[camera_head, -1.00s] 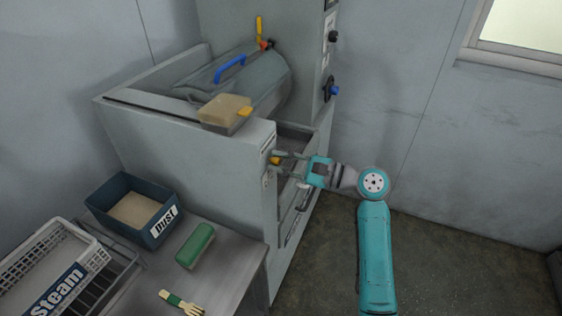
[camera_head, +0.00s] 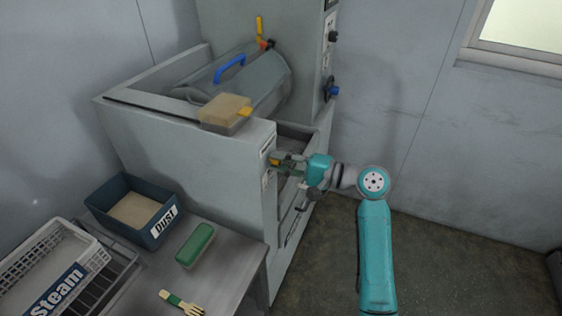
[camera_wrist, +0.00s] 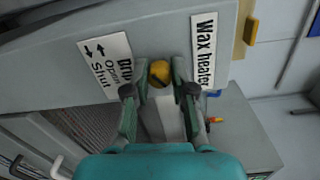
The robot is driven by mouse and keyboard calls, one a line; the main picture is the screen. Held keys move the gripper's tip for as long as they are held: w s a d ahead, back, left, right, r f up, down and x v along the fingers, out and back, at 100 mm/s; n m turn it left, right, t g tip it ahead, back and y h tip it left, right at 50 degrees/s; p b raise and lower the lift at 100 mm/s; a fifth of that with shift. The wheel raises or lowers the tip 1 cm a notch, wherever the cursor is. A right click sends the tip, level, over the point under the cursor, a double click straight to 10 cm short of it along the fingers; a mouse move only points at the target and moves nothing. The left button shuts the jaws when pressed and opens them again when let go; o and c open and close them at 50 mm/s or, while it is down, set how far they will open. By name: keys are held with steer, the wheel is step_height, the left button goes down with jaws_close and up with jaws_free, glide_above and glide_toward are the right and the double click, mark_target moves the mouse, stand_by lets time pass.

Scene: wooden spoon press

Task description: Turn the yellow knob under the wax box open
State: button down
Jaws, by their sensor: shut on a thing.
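The yellow knob (camera_wrist: 160,72) sits on the side face of the grey machine, between a label reading "Wax heater" (camera_wrist: 204,50) and a label with "Open" and "Shut" arrows (camera_wrist: 108,68). It also shows in the head view as a small yellow spot (camera_head: 274,161). My gripper (camera_wrist: 160,86) is shut on the knob, one finger on each side of it. In the head view my gripper (camera_head: 283,162) reaches the panel from the right. The wax box (camera_head: 225,112), tan with a yellow tab, sits on the machine's top edge above the knob.
A partly open drawer (camera_head: 297,137) is close beside my gripper. A "Dust" bin (camera_head: 163,228), a green brush (camera_head: 196,245), a small fork-like tool (camera_head: 180,303) and a "Steam" rack (camera_head: 60,285) are on the bench at left. The floor at right is clear.

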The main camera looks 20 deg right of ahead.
steer(key=n, duration=1)
steer(key=shift+f+h, duration=0.15)
steer(key=shift+h, duration=0.15)
stand_by(0.5)
steer(key=c, duration=1)
jaws_free()
steer(key=shift+t, duration=0.3)
steer(key=v, duration=1.2)
